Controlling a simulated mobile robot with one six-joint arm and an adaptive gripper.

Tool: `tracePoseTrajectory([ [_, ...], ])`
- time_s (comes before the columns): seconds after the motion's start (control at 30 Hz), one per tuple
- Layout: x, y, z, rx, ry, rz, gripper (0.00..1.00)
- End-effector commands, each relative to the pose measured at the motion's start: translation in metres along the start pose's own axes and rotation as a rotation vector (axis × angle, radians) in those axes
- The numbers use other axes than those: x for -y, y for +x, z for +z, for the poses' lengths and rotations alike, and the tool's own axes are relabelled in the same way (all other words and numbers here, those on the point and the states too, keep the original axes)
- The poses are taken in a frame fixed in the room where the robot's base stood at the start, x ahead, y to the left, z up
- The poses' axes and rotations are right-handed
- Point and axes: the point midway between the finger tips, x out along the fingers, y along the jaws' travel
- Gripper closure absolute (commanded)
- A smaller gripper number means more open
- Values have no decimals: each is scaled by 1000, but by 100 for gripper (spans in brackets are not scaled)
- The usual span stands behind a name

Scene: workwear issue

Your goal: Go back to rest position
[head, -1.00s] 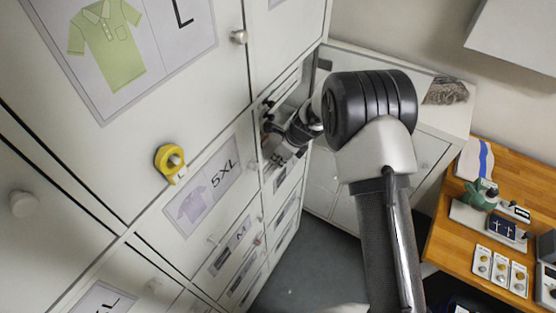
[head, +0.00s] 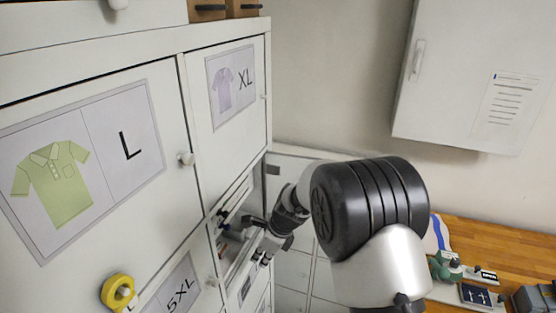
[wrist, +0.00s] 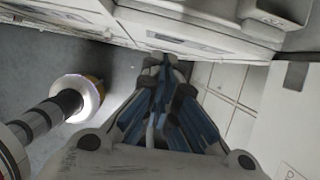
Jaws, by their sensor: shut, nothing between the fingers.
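My arm reaches in from the lower right of the head view, its black and silver joint in front. My gripper (head: 252,222) is small and partly hidden, beside the cabinet front near a partly open drawer (head: 238,262). In the wrist view my gripper (wrist: 163,65) has its blue and grey fingers together, with nothing between them. Pale cabinet fronts lie just beyond the fingertips in that view.
Cabinet doors labelled L (head: 128,146) and XL (head: 233,80) stand at left, with a yellow ring (head: 118,292) on a knob. A white wall cabinet (head: 465,75) hangs at right above a wooden bench (head: 500,242). Grey floor (wrist: 40,70) shows in the wrist view.

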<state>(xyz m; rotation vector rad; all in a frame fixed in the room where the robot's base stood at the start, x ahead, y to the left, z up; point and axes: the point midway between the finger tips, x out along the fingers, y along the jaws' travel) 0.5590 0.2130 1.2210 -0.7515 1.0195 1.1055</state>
Motion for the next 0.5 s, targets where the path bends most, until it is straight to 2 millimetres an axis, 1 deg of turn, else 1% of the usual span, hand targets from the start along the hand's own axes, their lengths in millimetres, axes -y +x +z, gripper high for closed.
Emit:
tracePoseTrajectory([
  [0.07, -1, -8, -3, 1, -44, -11, 100],
  [0.13, -4, -22, -9, -2, -125, -26, 100],
  [0.23, -15, -50, -25, -17, -301, -55, 100],
  [0.3, -27, -71, -40, -37, -449, -75, 100],
  [0.37, -40, -87, -55, -58, -575, -91, 100],
  [0.4, -50, -96, -65, -74, -659, -99, 100],
  [0.47, -64, -109, -82, -102, -781, -113, 100],
  [0.5, -75, -116, -94, -122, -864, -119, 100],
])
